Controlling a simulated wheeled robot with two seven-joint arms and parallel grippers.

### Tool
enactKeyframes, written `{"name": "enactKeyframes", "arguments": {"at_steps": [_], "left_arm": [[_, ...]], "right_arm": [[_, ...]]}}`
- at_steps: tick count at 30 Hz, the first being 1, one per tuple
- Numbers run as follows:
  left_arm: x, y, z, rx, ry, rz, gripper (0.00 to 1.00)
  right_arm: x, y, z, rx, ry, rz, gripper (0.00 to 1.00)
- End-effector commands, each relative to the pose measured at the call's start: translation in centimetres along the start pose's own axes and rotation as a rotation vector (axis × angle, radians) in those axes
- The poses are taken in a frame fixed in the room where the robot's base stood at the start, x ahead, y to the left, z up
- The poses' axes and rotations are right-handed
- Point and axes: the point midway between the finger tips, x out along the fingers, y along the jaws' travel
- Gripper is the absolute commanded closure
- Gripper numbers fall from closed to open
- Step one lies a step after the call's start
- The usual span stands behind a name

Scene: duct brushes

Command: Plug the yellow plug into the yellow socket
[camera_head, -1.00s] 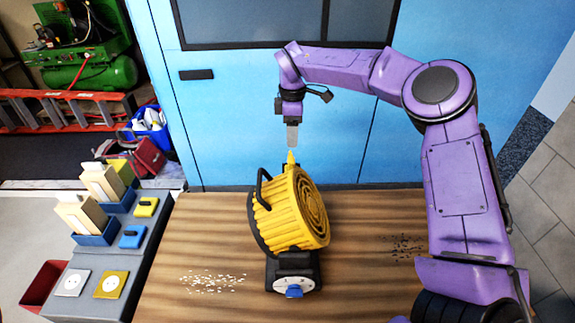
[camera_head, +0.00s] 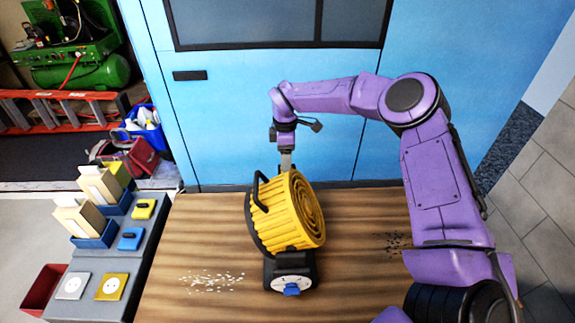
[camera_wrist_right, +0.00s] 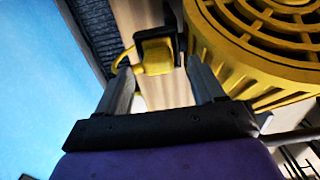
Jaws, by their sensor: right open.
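The yellow plug (camera_wrist_right: 154,58) shows in the right wrist view, by a black holder beside the yellow machine, with a yellow cord curving off it to the left. My right gripper (camera_wrist_right: 160,68) is open, its two fingers on either side of the plug in this view; contact cannot be told. In the head view the right gripper (camera_head: 286,160) points down just behind the yellow machine (camera_head: 289,210), and the plug is hidden there. The yellow socket (camera_head: 111,287) lies on the grey bench at the lower left. My left gripper is not in view.
A white socket (camera_head: 73,286) lies left of the yellow one. Blue bins (camera_head: 97,235) with boxes, a blue block (camera_head: 131,239) and a yellow block (camera_head: 144,209) stand behind. White bits (camera_head: 211,281) lie on the wooden table (camera_head: 185,235). A blue cabinet (camera_head: 225,125) stands behind.

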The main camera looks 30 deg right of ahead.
Motion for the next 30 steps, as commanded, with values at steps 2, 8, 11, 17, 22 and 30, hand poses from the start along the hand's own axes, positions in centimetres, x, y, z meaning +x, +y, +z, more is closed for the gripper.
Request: {"name": "enactKeyframes", "arguments": {"at_steps": [2, 8, 11, 17, 22, 30], "left_arm": [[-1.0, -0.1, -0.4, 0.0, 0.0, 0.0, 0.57], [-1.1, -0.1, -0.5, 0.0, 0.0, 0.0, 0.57], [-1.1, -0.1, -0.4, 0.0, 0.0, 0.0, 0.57], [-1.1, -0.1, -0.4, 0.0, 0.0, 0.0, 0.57], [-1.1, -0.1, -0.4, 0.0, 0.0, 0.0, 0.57], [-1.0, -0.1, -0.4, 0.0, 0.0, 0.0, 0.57]], "right_arm": [[0.9, 0.0, 0.0, 0.0, -0.002, -0.002, 0.32], [2.5, 0.0, 0.0, 0.0, 0.001, 0.002, 0.32], [2.6, 0.1, -0.1, 0.0, 0.001, 0.002, 0.32], [2.5, 0.1, -0.1, 0.0, 0.001, 0.002, 0.42], [2.5, 0.0, -0.1, -0.001, 0.001, 0.002, 0.85], [2.4, 0.1, -0.1, 0.0, 0.001, 0.002, 0.85]]}}
